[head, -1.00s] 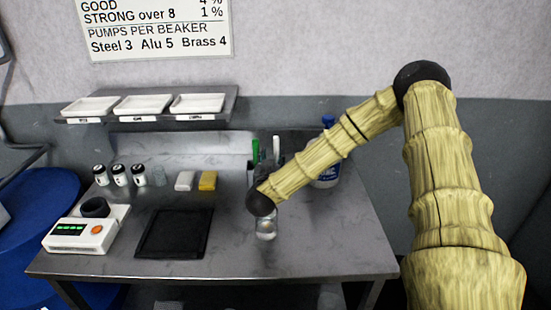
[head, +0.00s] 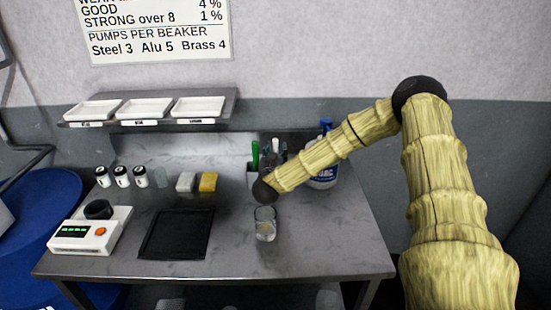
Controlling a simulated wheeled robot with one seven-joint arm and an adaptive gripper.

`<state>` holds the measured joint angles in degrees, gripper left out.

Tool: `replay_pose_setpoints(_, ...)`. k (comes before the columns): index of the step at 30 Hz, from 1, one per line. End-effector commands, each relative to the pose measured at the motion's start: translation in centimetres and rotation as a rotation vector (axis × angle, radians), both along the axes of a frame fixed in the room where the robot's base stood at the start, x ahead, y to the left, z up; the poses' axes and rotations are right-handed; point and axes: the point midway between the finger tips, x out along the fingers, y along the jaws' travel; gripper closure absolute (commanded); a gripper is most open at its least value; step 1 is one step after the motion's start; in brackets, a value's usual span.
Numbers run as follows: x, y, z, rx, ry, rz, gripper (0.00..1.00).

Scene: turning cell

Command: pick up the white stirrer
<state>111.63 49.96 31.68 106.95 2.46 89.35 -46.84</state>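A grey holder (head: 252,178) stands toward the back of the bench, partly behind the end of my arm. A green upright item (head: 255,155) and several thin grey or dark upright shapes show at and beside it. I cannot pick out a white stirrer for certain among them. My arm reaches in from the right, and its black wrist joint (head: 264,190) is just in front of the holder. My gripper is mostly hidden behind this joint and blends with the grey shapes, so its fingers cannot be made out.
A clear beaker (head: 265,224) stands just in front of the wrist. A black mat (head: 177,234), a scale (head: 90,231), small jars and white and yellow blocks lie left. The bench's right front is clear.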

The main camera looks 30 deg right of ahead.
Motion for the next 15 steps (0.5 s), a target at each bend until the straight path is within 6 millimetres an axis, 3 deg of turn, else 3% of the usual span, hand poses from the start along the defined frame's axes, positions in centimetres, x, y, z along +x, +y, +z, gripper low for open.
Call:
replay_pose_setpoints(1, 0.0, 0.01, 0.0, 0.0, 0.0, 0.0, 0.63)
replay_pose_setpoints(7, -0.01, 0.02, 0.01, 0.0, 0.0, 0.0, 0.99)
replay_pose_setpoints(15, -0.01, 0.03, 0.02, 0.0, 0.0, 0.0, 1.0)
